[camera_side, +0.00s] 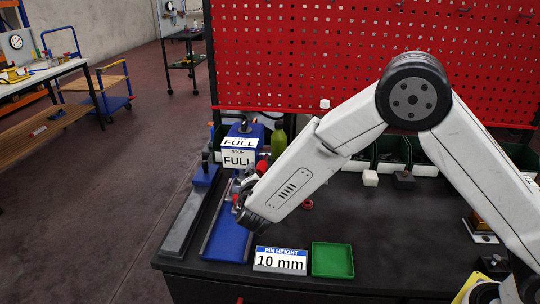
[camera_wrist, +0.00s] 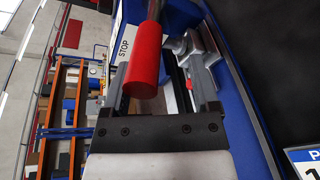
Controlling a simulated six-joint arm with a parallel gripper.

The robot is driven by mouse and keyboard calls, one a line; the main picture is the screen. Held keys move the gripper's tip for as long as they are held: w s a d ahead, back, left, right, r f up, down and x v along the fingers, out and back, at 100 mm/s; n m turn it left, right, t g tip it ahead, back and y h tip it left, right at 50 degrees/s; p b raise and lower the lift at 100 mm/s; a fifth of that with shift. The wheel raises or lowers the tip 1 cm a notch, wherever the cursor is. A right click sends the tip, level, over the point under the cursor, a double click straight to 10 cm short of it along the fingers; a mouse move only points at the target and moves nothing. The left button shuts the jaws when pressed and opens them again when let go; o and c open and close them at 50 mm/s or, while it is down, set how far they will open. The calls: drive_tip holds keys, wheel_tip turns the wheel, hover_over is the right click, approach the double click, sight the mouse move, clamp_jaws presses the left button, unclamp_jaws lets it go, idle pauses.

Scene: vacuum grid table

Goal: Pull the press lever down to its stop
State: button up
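The blue press (camera_side: 245,131) stands at the table's left side, with white signs reading "FULL" and "STOP" on it. Its lever ends in a red cylindrical grip (camera_wrist: 147,62), large in the wrist view; a bit of red also shows beside my gripper in the side view. My gripper (camera_wrist: 157,92) is open, with a finger on either side of the red grip's lower end. A gap shows between the grip and the right finger; I cannot tell whether the left finger touches it. In the side view my wrist hides most of the lever and the fingers.
A "PIN HEIGHT 10 mm" sign (camera_side: 280,260) and a green tray (camera_side: 332,260) are at the table's front. A white block (camera_side: 370,178) and a dark block (camera_side: 404,180) lie farther right. The middle of the table is mostly clear.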

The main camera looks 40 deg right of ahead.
drive_tip(key=v, duration=0.7)
drive_tip(key=shift+s, duration=0.15)
drive_tip(key=s+d+f+m+g+y, duration=0.1)
drive_tip(key=s+d+m+g+y, duration=0.3)
drive_tip(key=s+d+m, duration=0.3)
drive_tip(key=s+d+f+m+g+y, duration=0.2)
drive_tip(key=s+d+m+g+y, duration=0.3)
drive_tip(key=s+m, duration=0.5)
drive_tip(key=shift+s+d+f+g, duration=0.3)
drive_tip(key=shift+s+d+f, duration=0.05)
drive_tip(key=shift+s+d, duration=0.9)
